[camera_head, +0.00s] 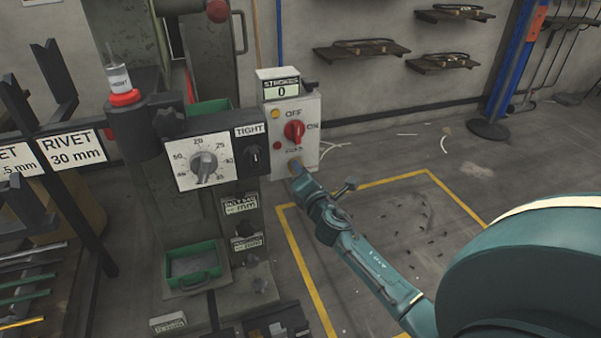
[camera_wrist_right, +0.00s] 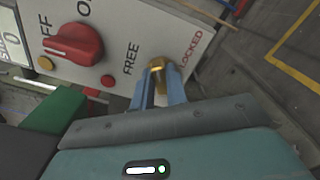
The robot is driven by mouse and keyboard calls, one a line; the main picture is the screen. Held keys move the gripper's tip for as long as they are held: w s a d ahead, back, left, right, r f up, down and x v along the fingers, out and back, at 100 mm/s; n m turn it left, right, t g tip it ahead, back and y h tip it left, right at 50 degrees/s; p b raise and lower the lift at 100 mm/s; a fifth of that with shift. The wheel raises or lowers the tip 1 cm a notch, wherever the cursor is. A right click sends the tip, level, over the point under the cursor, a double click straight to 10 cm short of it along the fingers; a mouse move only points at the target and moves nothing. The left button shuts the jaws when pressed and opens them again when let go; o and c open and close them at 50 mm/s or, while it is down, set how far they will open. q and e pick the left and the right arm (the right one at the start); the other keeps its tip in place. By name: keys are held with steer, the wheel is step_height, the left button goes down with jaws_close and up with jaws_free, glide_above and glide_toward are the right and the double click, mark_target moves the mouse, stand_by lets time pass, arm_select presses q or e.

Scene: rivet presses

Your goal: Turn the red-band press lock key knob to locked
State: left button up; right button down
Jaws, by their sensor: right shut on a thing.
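The press stands left of centre in the head view, with a red band (camera_head: 125,98) around the collar at its upper left. Its white control panel (camera_head: 305,110) carries a red switch knob (camera_head: 294,131) marked OFF and ON. Below that is the brass lock key knob (camera_wrist_right: 158,64), between the words FREE and LOCKED in the right wrist view. My right gripper (camera_head: 297,168) has its two blue fingers shut on the brass knob, which they partly hide. I cannot tell exactly which way the knob points. My left gripper is not in view.
A dial panel (camera_head: 205,159) and a black TIGHT knob (camera_head: 252,156) sit left of the control panel. A green tray (camera_head: 195,264) is lower down. A rivet rack (camera_head: 70,151) stands at far left. Floor right of the press is open, marked by yellow lines.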

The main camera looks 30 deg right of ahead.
steer(key=m, duration=0.6)
steer(key=shift+f+m, duration=0.15)
steer(key=shift+m, duration=0.25)
stand_by(0.4)
steer(key=c, duration=1.4)
jaws_free()
